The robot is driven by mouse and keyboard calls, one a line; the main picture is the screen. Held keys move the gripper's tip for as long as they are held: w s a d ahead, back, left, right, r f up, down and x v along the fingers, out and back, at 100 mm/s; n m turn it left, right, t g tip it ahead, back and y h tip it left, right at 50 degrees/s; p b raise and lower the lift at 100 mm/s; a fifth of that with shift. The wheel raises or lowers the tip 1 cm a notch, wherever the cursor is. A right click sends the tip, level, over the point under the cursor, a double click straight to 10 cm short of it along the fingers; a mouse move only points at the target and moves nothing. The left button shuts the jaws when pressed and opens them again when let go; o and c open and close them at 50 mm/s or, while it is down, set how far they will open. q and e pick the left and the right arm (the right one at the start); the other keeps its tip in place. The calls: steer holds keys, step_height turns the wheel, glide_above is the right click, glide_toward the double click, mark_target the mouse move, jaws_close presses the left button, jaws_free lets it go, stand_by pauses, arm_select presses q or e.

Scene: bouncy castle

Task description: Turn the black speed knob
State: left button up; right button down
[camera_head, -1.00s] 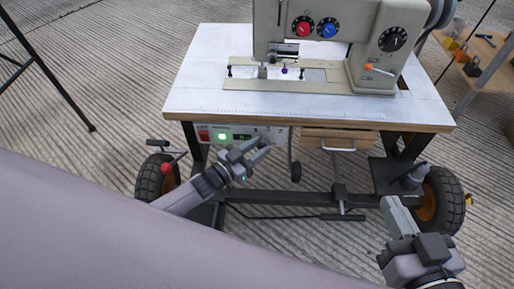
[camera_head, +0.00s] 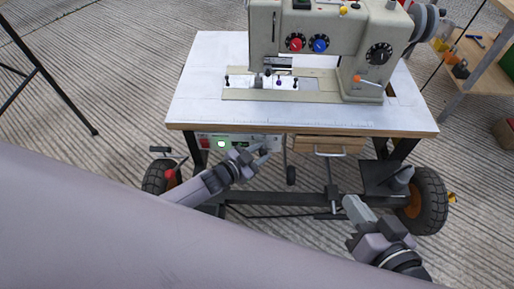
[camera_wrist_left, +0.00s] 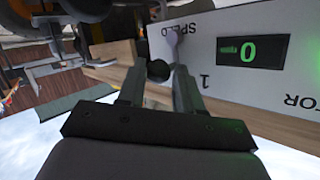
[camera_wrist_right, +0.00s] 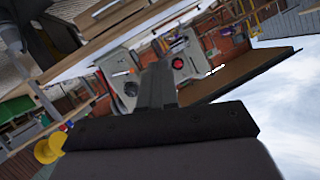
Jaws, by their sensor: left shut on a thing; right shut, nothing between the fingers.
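The control panel (camera_head: 232,143) hangs under the front edge of the sewing table and has a lit green lamp (camera_head: 221,143). The round black speed knob (camera_wrist_left: 158,70) shows between the fingers of my left gripper (camera_wrist_left: 157,82). My left gripper (camera_head: 263,154) is shut on the knob, at the right part of the panel in the head view. My right gripper (camera_head: 352,203) is shut and empty, low in front of the table's right side.
A sewing machine (camera_head: 335,45) stands on the white tabletop (camera_head: 205,85). A wooden drawer (camera_head: 317,145) is right of the panel. A black wheel (camera_head: 428,200) is near my right gripper. A shelf (camera_head: 478,55) stands at the right.

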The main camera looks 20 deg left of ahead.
arm_select(q)
steer(key=shift+d+m+g+y+p, duration=0.15)
steer(key=shift+m+g+y+p, duration=0.15)
steer(key=shift+p, duration=0.1)
arm_select(e)
steer(key=shift+s+d+r+h, duration=0.15)
steer(key=shift+d+h, duration=0.15)
steer(key=shift+d, duration=0.25)
arm_select(q)
steer(key=o, duration=1)
steer(key=shift+s+r, duration=0.15)
steer(key=shift+p+v, duration=2)
steer(key=shift+v, duration=1.4)
arm_select(e)
steer(key=shift+s+d+r+n+h, duration=0.15)
steer(key=shift+d+h, duration=0.2)
steer(key=shift+d, duration=0.2)
steer(key=shift+s+d+r+n+h, duration=0.1)
steer(key=shift+s+d+n+h, duration=0.15)
steer(key=shift+d, duration=0.25)
steer(key=shift+s+d+r+n+h, duration=0.1)
steer(key=shift+d+r+h, duration=0.05)
steer(key=shift+d+h, duration=0.35)
